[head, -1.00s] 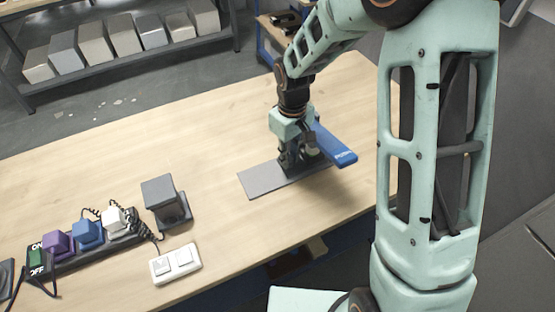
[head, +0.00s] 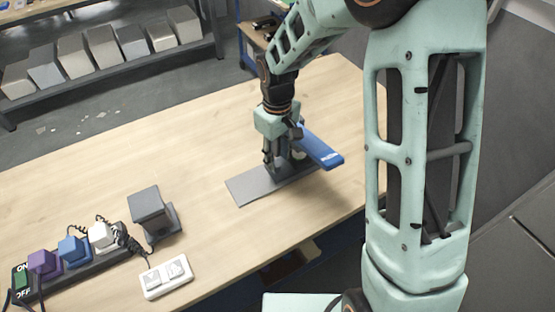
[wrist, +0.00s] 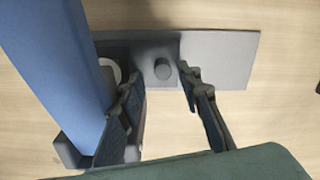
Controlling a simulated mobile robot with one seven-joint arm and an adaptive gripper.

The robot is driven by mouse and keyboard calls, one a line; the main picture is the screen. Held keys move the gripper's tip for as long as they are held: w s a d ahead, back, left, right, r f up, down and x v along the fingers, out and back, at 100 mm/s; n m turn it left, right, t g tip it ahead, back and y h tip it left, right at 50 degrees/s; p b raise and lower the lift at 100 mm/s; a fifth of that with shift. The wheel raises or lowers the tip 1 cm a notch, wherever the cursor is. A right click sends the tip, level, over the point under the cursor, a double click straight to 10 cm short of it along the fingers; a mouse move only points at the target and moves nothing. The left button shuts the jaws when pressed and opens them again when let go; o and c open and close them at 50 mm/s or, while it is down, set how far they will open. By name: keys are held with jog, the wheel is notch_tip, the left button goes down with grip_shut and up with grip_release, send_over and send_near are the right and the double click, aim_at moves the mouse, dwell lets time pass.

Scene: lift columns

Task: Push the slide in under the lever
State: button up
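A grey base plate (head: 252,187) lies on the table. A blue lever (head: 321,149) sticks out at its right end; it fills the left of the wrist view (wrist: 60,75). A dark grey slide with a round knob (wrist: 162,69) sits on the plate beside the lever, and a white round part (wrist: 113,70) shows partly by the lever's edge. My gripper (wrist: 161,78) is open, one finger on each side of the knob, with visible gaps. It also shows in the head view (head: 283,155), over the plate. Contact and finger height are unclear.
A dark grey block on a stand (head: 148,205), a white double switch (head: 166,277) and a power strip with coloured plugs (head: 72,250) are at the left front. The table is clear behind the plate. A shelf with grey bins (head: 90,50) stands beyond.

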aim_at(278, 163)
notch_tip(278, 163, up, 10)
dwell(0.3)
dwell(0.3)
